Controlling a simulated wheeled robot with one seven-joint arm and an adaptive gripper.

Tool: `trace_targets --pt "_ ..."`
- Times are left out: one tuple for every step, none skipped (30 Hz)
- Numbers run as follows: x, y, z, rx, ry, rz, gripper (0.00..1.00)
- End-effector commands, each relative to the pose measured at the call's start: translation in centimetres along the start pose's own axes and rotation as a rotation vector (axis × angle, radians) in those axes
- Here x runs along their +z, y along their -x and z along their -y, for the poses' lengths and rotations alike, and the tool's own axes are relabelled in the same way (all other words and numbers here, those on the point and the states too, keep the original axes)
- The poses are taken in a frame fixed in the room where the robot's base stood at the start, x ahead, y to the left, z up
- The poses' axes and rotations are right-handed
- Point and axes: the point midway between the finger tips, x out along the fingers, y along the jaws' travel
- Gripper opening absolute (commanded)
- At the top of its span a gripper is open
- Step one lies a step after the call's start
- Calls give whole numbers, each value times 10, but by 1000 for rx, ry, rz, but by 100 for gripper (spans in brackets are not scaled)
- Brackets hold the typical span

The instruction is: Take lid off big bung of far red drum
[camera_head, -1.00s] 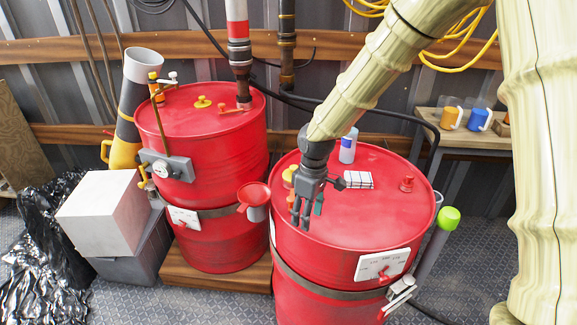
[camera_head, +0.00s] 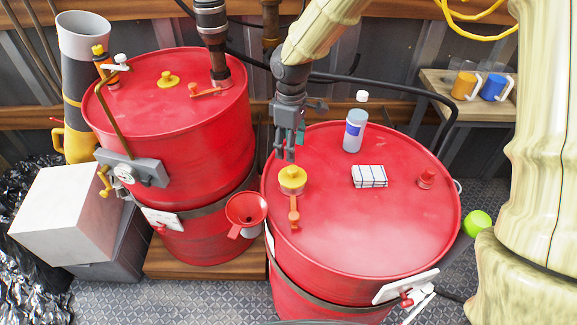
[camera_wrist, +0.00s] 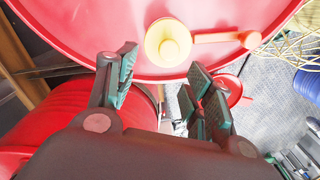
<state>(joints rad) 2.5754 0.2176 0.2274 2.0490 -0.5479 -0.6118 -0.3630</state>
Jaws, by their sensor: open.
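Two red drums stand in the head view. The left drum (camera_head: 130,110) is farther back, with a small yellow cap (camera_head: 168,79) on its top. The right drum (camera_head: 350,235) is nearer and has a larger yellow cap (camera_head: 292,178) near its left rim, with an orange handle (camera_head: 294,210) extending from it. A small red bung (camera_head: 426,178) sits on its right side. My gripper (camera_head: 286,156) is open and empty, pointing down just behind and above the larger yellow cap. In the wrist view, the cap (camera_wrist: 167,43) and handle lie beyond the open fingers (camera_wrist: 160,78), apart from them.
A white-capped bottle (camera_head: 354,130) and a folded checked cloth (camera_head: 369,177) are on the right drum. A red funnel (camera_head: 246,210) hangs between the drums. A dark pipe (camera_head: 211,35) rises from the left drum. Mugs (camera_head: 464,86) stand on a side bench.

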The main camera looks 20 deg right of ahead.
Motion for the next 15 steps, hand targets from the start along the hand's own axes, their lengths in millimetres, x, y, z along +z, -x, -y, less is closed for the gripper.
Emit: trace_targets --pt "2 -6 2 -2 2 3 52" --pt "1 -10 2 -2 2 3 52" --pt "1 -15 1 -1 2 3 52" --pt "0 -19 0 -2 2 4 52" --pt "-1 -24 -2 -4 2 5 52" --pt "-4 -29 -5 -6 1 8 52" --pt "-5 -34 -7 -9 1 9 52" --pt "-7 -37 -10 -10 1 11 52" --pt "-9 -40 -12 -12 1 12 52" --pt "-10 -43 -13 -14 1 13 52" --pt "-11 -45 -14 -16 1 14 52" --pt "-12 -47 -16 -17 0 15 52" --pt "-12 -48 -16 -17 0 15 52" --pt "-11 -50 -16 -18 0 16 52" --pt "-10 -53 -16 -19 -1 17 52"
